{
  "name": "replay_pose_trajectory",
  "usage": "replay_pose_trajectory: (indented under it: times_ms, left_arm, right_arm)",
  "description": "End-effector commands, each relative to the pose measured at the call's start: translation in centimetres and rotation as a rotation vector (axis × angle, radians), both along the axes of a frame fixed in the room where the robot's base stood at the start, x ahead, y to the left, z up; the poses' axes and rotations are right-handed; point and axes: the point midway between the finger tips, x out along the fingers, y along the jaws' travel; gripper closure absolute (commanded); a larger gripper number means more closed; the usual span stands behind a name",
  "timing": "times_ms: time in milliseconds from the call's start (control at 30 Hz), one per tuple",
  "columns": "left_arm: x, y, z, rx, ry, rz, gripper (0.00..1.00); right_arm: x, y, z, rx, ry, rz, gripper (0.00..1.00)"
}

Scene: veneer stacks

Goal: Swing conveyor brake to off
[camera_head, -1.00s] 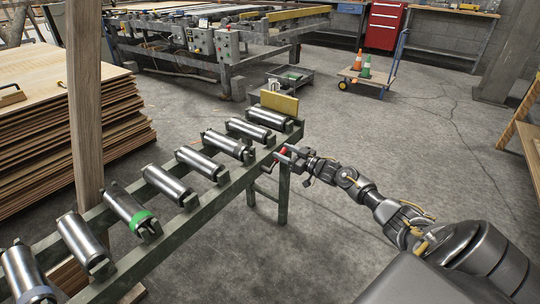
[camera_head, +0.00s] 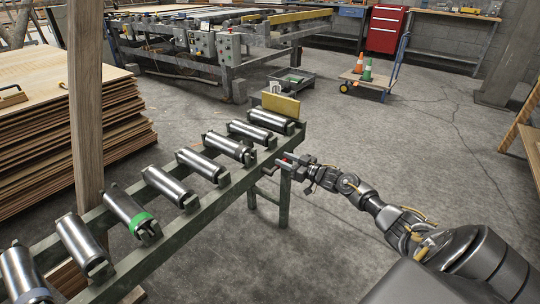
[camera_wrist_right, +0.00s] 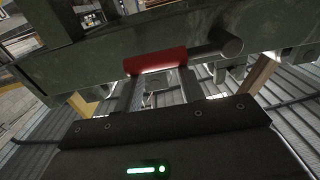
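The conveyor brake shows as a red handle (camera_wrist_right: 156,62) on a dark metal bar, level in front of the conveyor's green side rail in the right wrist view. In the head view only a small red bit of the handle (camera_head: 287,159) shows at the rail's near side, close to the end with the yellow board. My right gripper (camera_head: 287,163) is at this handle. In the right wrist view its two fingers (camera_wrist_right: 162,88) stand apart and reach up to the red handle; whether they touch it is unclear. My left gripper is out of view.
The roller conveyor (camera_head: 205,208) runs from lower left to the middle, with a yellow board (camera_head: 281,105) at its far end. A wooden post (camera_head: 86,110) and a veneer stack (camera_head: 95,140) stand at left. A cart with cones (camera_head: 366,83) is farther back. Floor at right is clear.

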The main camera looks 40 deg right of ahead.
Motion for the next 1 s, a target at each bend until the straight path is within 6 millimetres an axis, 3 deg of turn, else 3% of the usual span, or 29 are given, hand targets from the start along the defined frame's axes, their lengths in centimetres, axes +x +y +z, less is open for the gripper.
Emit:
replay_pose_trajectory:
  times_ms: [200, 600, 1000]
  left_arm:
    - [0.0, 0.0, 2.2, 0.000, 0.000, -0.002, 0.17]
    - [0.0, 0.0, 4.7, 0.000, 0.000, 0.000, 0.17]
    - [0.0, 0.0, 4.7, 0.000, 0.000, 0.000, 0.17]
  right_arm:
    - [-2.5, -0.6, -0.4, 0.000, 0.022, -0.002, 0.60]
    - [-6.0, -1.7, -0.1, -0.002, 0.009, 0.000, 0.60]
    - [-6.3, -1.8, -0.1, -0.001, 0.004, 0.000, 0.60]
